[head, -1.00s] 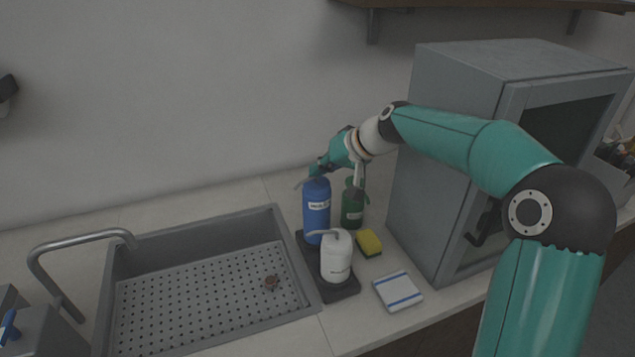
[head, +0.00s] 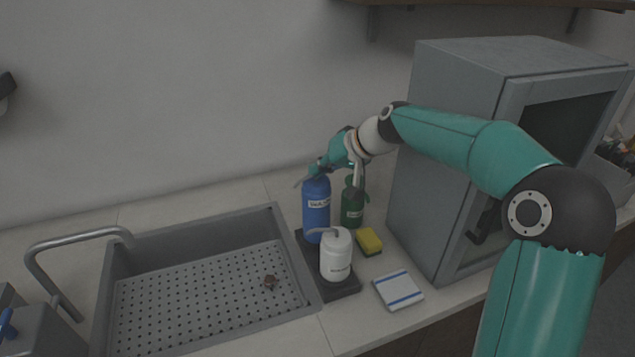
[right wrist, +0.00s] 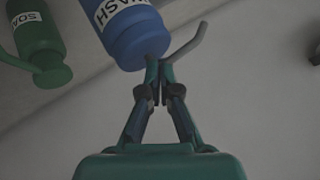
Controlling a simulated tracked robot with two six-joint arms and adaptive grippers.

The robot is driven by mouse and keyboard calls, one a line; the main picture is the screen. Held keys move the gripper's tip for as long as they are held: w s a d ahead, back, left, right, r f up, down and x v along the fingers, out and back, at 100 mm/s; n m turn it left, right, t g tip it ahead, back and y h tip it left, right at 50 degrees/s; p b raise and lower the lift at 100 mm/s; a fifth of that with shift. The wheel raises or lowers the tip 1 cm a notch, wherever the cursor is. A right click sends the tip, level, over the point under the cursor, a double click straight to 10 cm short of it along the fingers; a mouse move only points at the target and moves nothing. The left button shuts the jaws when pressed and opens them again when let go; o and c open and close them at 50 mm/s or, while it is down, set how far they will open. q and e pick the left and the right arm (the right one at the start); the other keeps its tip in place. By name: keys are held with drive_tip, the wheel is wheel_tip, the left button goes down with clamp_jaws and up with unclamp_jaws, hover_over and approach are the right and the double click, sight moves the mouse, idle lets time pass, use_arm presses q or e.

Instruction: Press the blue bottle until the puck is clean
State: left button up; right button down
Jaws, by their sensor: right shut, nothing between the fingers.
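The blue bottle (head: 316,216), labelled WASH, stands upright on a dark tray (head: 346,290) at the sink's right edge. Its grey bent spout points left in the head view. My right gripper (head: 319,172) is shut and empty over the bottle's top. In the right wrist view its fingertips (right wrist: 158,62) meet at the pump head of the blue bottle (right wrist: 138,32), and I cannot tell whether they touch it. My left gripper is out of view.
A white bottle (head: 336,258) stands in front of the blue one. A green bottle (head: 352,208) stands close behind on the right. A yellow sponge (head: 369,242), a white-and-blue pad (head: 398,290) and a grey cabinet (head: 440,170) are further right. A faucet (head: 75,242) arches over the sink's left side.

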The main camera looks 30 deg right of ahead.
sight(319, 181)
drive_tip(key=shift+f+b, duration=0.5)
drive_tip(key=shift+f, duration=0.05)
idle(0.7)
drive_tip(key=shift+r, duration=0.15)
drive_tip(key=shift+r+p, duration=0.7)
drive_tip(key=shift+r, duration=0.1)
wheel_tip(319, 181, up, 5)
drive_tip(key=p, duration=0.4)
idle(1.0)
